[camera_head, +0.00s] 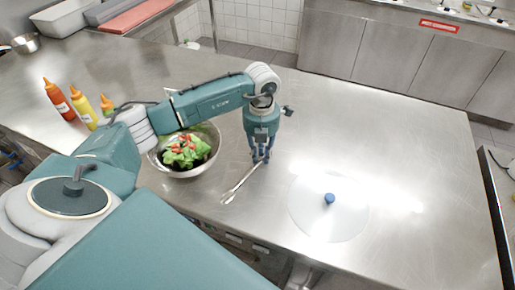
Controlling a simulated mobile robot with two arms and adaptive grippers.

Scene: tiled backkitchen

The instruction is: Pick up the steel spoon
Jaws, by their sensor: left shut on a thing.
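The steel spoon (238,186) is long and thin and shows on the steel counter (420,150), pointing down-left from my left gripper. My left gripper (261,157) points down just right of the salad bowl and is shut on the spoon's upper end. The fingers hide that end. I cannot tell whether the spoon touches the counter. My right gripper is not in view.
A steel bowl (172,172) of salad stands left of the spoon, partly behind my arm. A clear round lid (312,212) with a blue knob (329,198) lies to the right. Sauce bottles (59,100) stand at left. The counter's right side is clear.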

